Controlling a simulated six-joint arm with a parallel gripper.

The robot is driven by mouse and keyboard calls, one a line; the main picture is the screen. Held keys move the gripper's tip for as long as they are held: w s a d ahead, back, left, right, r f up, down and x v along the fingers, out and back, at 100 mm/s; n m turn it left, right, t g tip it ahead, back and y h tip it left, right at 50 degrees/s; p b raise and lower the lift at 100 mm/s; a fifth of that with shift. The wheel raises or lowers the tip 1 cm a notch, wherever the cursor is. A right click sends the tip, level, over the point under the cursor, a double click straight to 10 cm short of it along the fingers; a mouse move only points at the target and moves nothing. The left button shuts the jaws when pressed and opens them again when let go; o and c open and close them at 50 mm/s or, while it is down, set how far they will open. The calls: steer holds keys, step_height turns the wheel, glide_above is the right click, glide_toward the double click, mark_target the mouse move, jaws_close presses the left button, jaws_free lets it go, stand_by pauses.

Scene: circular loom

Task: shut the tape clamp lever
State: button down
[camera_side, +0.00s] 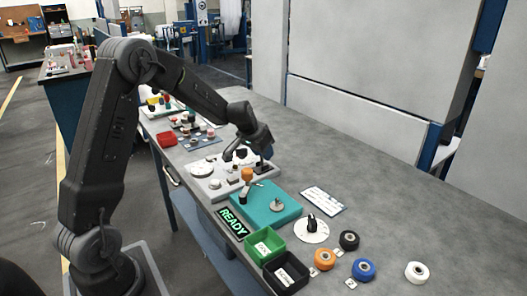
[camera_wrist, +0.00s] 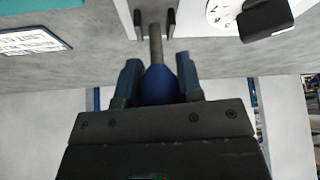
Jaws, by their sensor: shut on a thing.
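The lever's blue grip (camera_wrist: 158,86) sits between the two fingers of my gripper (camera_wrist: 157,72) in the wrist view. Its grey shaft (camera_wrist: 155,42) runs from the grip to a pair of dark upright posts (camera_wrist: 171,20) at the edge of a pale plate. My gripper is shut on the blue grip. In the side view my gripper (camera_side: 246,147) is low over the pale grey fixture plate (camera_side: 208,187), and it mostly hides the lever there. The lever's exact angle cannot be told.
A white dial and black block (camera_wrist: 265,18) lie right of the posts. The teal block (camera_side: 290,213), orange-topped post (camera_side: 247,174), green bin (camera_side: 250,256), black bin (camera_side: 302,284) and several tape rolls (camera_side: 363,269) stand nearer the camera. The bench's right side is clear.

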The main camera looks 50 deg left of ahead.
steer(key=shift+r, duration=0.1)
steer(key=c, duration=0.8)
jaws_free()
steer(key=v, duration=1.3)
steer(key=shift+s+r, duration=0.2)
steer(key=shift+r, duration=0.1)
